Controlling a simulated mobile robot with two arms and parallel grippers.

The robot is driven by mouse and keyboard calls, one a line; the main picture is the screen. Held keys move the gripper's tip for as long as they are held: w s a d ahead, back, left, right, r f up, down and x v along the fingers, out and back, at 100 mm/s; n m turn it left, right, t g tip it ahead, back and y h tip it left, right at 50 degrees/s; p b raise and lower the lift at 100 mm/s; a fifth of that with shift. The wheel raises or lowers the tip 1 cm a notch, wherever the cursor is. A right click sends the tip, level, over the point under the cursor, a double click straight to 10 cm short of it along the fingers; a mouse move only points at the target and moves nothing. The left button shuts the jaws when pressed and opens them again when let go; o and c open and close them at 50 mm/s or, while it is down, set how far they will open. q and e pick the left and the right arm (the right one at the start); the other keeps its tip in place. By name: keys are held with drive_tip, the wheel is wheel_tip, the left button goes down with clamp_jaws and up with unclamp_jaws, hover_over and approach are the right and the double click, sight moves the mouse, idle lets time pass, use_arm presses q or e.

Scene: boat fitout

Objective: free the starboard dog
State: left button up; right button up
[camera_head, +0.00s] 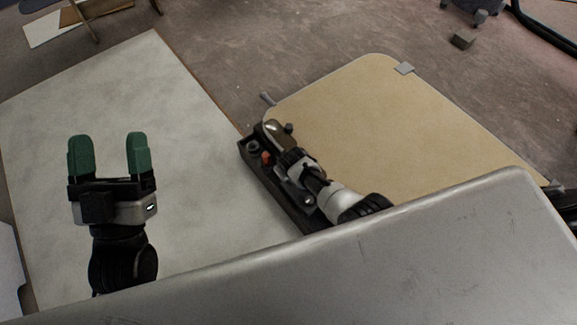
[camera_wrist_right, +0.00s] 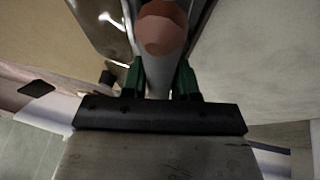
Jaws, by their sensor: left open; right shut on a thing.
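My right gripper (camera_wrist_right: 160,78) is shut on a pale bar with a reddish-brown rounded end (camera_wrist_right: 163,28), between its green fingers. In the head view a small orange-red end (camera_head: 266,158) shows by the right arm's tip, at a dark tray (camera_head: 283,199). I cannot tell whether the held bar is the starboard dog. My left gripper (camera_head: 108,155) is open and empty over a pale tabletop.
The pale tabletop (camera_head: 190,130) is mostly clear left of the dark tray. A large grey surface (camera_head: 400,260) crosses the foreground and hides what lies below it. A small dark block (camera_head: 462,41) lies on the floor beyond the panel.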

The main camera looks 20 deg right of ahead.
drive_tip(key=shift+s+d+f, duration=0.1)
drive_tip(key=shift+s+f, duration=0.1)
drive_tip(key=shift+s, duration=0.05)
drive_tip(key=o, duration=0.9)
drive_tip(key=shift+w+r, duration=0.1)
drive_tip(key=shift+r, duration=0.1)
